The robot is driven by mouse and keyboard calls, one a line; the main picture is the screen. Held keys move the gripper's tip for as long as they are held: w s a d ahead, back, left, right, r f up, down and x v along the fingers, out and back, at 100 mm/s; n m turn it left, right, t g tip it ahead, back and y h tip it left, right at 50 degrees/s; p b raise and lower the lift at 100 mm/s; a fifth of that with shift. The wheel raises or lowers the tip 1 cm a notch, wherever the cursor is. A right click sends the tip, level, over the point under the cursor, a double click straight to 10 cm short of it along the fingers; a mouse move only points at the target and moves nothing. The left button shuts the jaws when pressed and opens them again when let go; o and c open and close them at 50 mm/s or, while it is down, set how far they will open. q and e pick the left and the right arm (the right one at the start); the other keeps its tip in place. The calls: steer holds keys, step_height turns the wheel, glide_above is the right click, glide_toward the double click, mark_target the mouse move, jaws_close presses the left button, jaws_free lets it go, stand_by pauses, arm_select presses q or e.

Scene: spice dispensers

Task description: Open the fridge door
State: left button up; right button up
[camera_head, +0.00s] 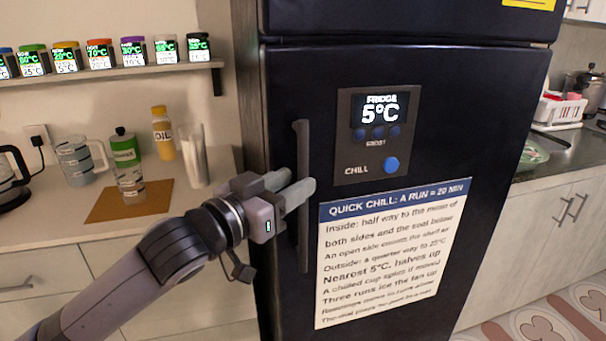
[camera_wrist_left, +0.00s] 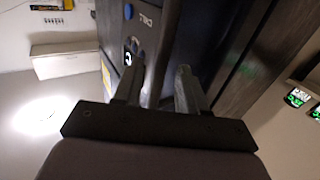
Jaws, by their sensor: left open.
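The fridge (camera_head: 400,65) is a tall dark unit, and its door is shut. A long vertical dark handle (camera_head: 303,145) runs down the door's left side. My left gripper (camera_head: 300,183) is open at the handle's middle and hides part of it. In the left wrist view, the two fingers (camera_wrist_left: 158,78) point at the door, and a dark bar that looks like the handle (camera_wrist_left: 164,45) runs between them. I cannot tell whether either finger touches it. My right gripper is not in view.
A control panel (camera_head: 378,135) reading 5°C and a white notice (camera_head: 390,250) are on the door. A counter at left holds a kettle (camera_head: 10,180), a measuring jug (camera_head: 80,160), an oil bottle (camera_head: 162,133) and a brown mat (camera_head: 140,203). Spice jars line a shelf (camera_head: 110,75) above.

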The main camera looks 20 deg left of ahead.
mark_target(300, 179)
arm_select(q)
steer(key=shift+x, duration=1.8)
jaws_close()
steer(key=shift+s+d, duration=0.1)
